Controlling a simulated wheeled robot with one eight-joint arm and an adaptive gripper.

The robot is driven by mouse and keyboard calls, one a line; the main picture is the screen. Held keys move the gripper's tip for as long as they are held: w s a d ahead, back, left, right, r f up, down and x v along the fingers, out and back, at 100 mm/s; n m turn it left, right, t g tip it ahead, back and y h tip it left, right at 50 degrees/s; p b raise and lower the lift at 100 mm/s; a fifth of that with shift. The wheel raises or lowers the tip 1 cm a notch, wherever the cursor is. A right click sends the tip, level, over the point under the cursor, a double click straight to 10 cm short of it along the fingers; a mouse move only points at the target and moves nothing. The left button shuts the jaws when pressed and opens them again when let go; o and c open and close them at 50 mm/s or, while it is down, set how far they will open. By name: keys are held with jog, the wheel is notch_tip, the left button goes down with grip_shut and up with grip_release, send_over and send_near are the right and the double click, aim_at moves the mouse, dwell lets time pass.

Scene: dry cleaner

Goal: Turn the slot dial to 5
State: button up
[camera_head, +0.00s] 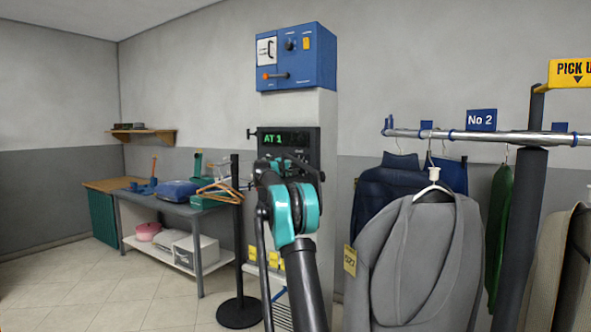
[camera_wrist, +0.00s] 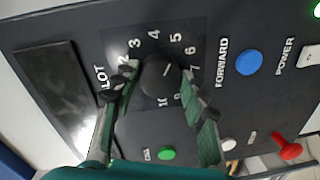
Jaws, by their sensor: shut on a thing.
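The slot dial (camera_wrist: 158,79) is a round black knob in the middle of the wrist view, ringed by white numbers; several from 2 to 10 are readable. A short pale mark shows on its face, but I cannot tell exactly which number it points to. My gripper (camera_wrist: 158,88) is shut on the dial, with one green finger on each side. In the head view the black control panel (camera_head: 311,140) shows a green "AT 1" readout, and my arm hides its lower part and the dial.
On the panel, a blue FORWARD button (camera_wrist: 249,62), a green button (camera_wrist: 166,154) and a red lever (camera_wrist: 288,149) lie near the dial. A blue box (camera_head: 297,58) hangs above. A rail of garments (camera_head: 415,255) stands close on the right, a work table (camera_head: 186,208) on the left.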

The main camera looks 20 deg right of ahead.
dwell(0.3)
jog(key=o, duration=1.2)
jog(key=shift+c, duration=0.2)
jog(key=v, duration=1.2)
